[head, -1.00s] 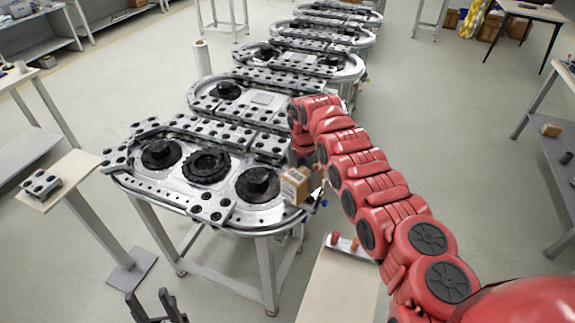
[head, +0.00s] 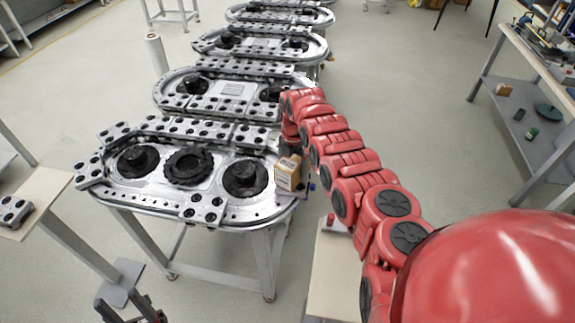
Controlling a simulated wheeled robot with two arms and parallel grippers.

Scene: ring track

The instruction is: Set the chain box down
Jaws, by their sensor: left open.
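The small brown cardboard box with a pale label (head: 287,174) is at the right end of the nearest ring track (head: 262,212), beside the right black wheel (head: 245,178). The end of my red right arm is right behind and above the box. The right gripper's fingers are hidden there, so I cannot tell whether they hold it, or whether the box rests on the track or hangs at its edge. My left gripper (head: 130,312) is low at the bottom left, dark, open and empty, well away from the box.
More ring tracks (head: 230,88) stand in a row behind. A pale table (head: 332,275) is in front right of the track. A small stand (head: 35,200) with a chain piece (head: 14,212) is at the left. A shelf bench (head: 540,130) is at the right, with open floor before it.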

